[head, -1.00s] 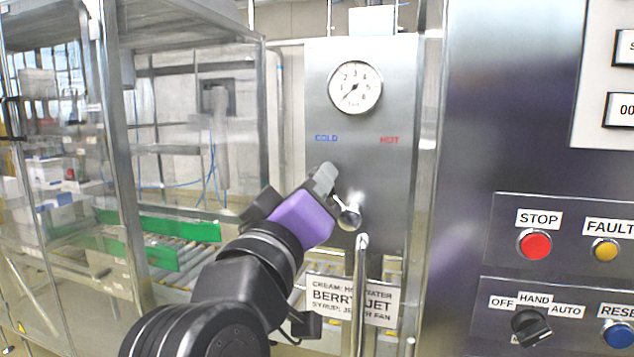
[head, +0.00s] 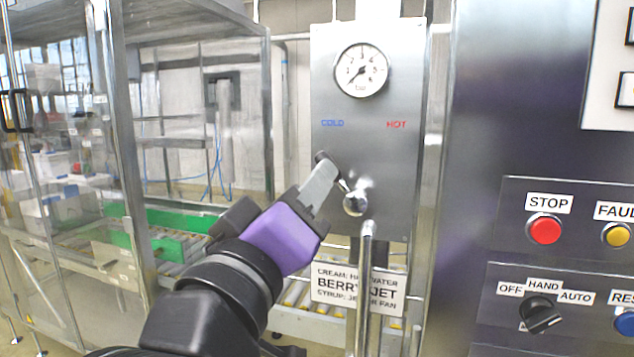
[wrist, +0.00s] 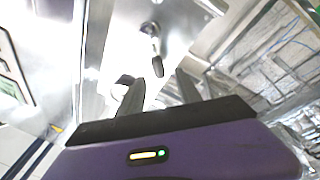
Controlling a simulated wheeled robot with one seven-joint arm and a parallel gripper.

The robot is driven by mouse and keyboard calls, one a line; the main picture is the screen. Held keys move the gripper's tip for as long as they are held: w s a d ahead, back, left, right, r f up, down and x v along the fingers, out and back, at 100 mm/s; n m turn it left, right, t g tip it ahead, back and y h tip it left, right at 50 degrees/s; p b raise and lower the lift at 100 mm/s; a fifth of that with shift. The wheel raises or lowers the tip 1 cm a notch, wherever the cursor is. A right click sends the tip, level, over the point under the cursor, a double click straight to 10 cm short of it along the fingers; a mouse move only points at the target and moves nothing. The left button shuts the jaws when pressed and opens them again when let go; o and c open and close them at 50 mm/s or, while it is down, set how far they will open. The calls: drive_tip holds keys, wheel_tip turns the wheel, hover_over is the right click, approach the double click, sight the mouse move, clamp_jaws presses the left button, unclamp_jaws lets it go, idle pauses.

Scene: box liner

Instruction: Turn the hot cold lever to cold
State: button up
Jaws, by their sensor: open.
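The hot cold lever has a round metal hub (head: 355,202) on a steel panel. Its thin arm slants up and left to a black tip (head: 321,157), towards the blue COLD label (head: 332,123). The red HOT label (head: 396,125) is on the right. My gripper (head: 328,176) is open beside the lever arm, and its grey finger hides part of it. In the wrist view the lever's dark handle (wrist: 157,67) points down towards the gap between my open fingers (wrist: 160,80). Whether they touch it I cannot tell.
A round gauge (head: 361,70) sits above the labels. A control panel with a red STOP button (head: 545,231) is to the right. A glazed enclosure with a conveyor stands left.

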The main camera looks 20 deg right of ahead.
drive_tip(key=shift+v, duration=1.2)
